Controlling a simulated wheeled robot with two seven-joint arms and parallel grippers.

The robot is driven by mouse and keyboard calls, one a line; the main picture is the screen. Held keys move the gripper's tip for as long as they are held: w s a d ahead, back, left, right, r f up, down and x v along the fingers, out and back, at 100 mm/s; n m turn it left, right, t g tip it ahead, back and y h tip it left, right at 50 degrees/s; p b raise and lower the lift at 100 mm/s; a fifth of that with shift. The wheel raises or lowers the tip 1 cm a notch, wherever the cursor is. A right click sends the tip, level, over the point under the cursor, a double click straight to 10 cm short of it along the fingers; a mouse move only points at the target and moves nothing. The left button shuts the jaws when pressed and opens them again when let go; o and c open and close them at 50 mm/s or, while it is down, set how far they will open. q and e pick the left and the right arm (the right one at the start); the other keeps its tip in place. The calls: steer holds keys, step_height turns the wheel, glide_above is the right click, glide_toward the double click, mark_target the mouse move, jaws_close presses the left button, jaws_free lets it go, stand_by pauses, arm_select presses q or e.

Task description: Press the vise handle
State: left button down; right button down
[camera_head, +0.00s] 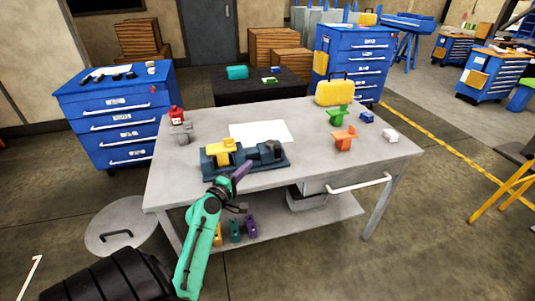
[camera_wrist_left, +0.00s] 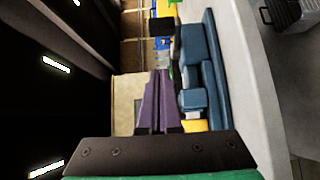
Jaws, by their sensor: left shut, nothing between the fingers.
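A dark blue vise (camera_head: 246,162) stands near the front left of the grey table, with a yellow block (camera_head: 219,152) at its left part. A dark grey raised part (camera_head: 271,149) is at its right end. I cannot clearly pick out the handle. My left gripper (camera_head: 243,169), with purple fingers on a green arm, is in front of the vise and overlaps its middle in the head view. The fingers are shut and empty. In the left wrist view the purple fingers (camera_wrist_left: 158,98) are together, with the blue vise (camera_wrist_left: 211,78) just right of them. My right gripper is not in view.
On the grey table (camera_head: 310,165) lie a white sheet (camera_head: 260,131), a red-and-grey item (camera_head: 179,124), green and orange parts (camera_head: 344,137), and a yellow case (camera_head: 335,92). Blue drawer cabinets (camera_head: 115,112) stand behind. The table's right front is clear.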

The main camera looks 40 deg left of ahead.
arm_select(q)
steer(key=w+d+p, duration=0.1)
steer(key=w+p, duration=0.1)
steer(key=w, duration=0.7)
steer(key=shift+w+d+f+y, duration=0.1)
steer(key=shift+w+y, duration=0.1)
steer(key=shift+y, duration=0.1)
